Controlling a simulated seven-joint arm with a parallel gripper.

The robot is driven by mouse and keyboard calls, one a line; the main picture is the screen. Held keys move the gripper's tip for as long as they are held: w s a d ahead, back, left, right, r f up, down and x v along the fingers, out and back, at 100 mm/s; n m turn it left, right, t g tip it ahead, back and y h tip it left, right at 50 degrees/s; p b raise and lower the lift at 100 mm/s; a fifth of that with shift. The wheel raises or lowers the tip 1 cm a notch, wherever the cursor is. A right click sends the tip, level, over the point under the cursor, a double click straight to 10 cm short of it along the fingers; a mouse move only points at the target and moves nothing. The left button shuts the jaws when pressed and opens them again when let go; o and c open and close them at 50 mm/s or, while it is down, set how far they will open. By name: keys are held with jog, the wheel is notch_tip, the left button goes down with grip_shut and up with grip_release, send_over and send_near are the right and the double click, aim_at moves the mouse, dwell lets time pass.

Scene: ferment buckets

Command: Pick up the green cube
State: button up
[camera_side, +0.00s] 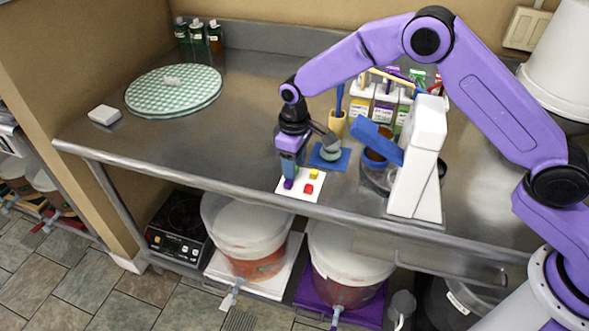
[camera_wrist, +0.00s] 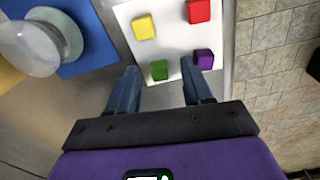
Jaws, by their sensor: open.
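The green cube (camera_wrist: 159,71) sits near the edge of a white board (camera_wrist: 170,40) in the wrist view. My gripper (camera_wrist: 158,78) is open, its blue fingers on either side of the green cube in that picture. The cube appears closer to the left finger, and contact cannot be told. In the side view my gripper (camera_side: 289,170) points down over the left part of the white board (camera_side: 297,196), and the green cube is hidden there. A purple cube (camera_wrist: 204,59) lies just past the right fingertip. A yellow cube (camera_wrist: 144,27) and a red cube (camera_wrist: 198,11) lie farther off.
A blue mat (camera_side: 340,162) with a round glass-like object lies beside the board. The counter's front edge (camera_side: 230,193) is close.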

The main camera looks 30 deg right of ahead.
grip_shut()
